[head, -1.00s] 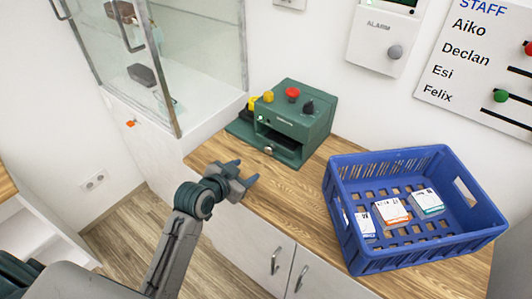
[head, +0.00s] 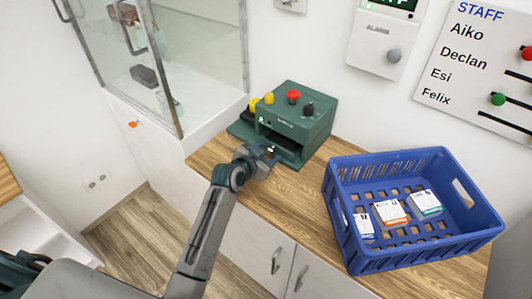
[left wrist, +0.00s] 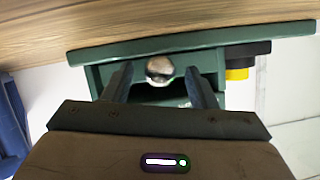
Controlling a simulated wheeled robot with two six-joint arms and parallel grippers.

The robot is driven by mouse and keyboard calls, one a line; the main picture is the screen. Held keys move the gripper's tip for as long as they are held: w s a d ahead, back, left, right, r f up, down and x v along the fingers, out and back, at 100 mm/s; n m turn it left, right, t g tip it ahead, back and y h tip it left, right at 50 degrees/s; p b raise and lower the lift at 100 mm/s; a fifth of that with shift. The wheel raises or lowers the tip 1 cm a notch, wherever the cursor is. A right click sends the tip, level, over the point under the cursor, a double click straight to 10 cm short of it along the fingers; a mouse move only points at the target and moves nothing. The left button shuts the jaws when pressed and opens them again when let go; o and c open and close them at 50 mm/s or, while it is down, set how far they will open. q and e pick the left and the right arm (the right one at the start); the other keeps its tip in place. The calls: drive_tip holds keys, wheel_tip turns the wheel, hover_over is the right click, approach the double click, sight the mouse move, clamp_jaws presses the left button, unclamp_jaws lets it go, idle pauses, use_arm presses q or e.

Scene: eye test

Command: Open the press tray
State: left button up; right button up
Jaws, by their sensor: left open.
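The green press (head: 308,127) stands at the back of the wooden counter, with red, black and yellow knobs on top. Its front has a dark slot where the tray sits, and a round metal knob shows there. My left gripper (head: 268,156) is at the press front, open, and partly hides the knob and tray. In the left wrist view the press (left wrist: 210,42) appears upside down. The silver knob (left wrist: 160,68) lies between the two spread fingers of my left gripper (left wrist: 158,82), with gaps visible on both sides. My right gripper is not in view.
A blue crate (head: 345,225) with several small boxes stands on the counter (head: 305,195) at right. A glass cabinet (head: 205,60) is at left. An alarm box (head: 378,45) and a staff board (head: 455,65) are on the wall. Counter between press and crate is clear.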

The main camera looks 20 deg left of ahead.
use_arm(q)
clamp_jaws()
drive_tip(key=s+a+p, duration=0.1)
drive_tip(key=s, duration=0.2)
drive_tip(key=s+a+p, duration=0.1)
drive_tip(key=s, duration=0.2)
drive_tip(key=s+a+p, duration=0.1)
drive_tip(key=s, duration=0.2)
drive_tip(key=shift+s+a, duration=0.2)
drive_tip(key=shift+s, duration=0.1)
drive_tip(key=shift+s+a, duration=0.15)
drive_tip(key=shift+s, duration=0.25)
drive_tip(key=shift+c, duration=1.1)
unclamp_jaws()
drive_tip(key=shift+o, duration=1.1)
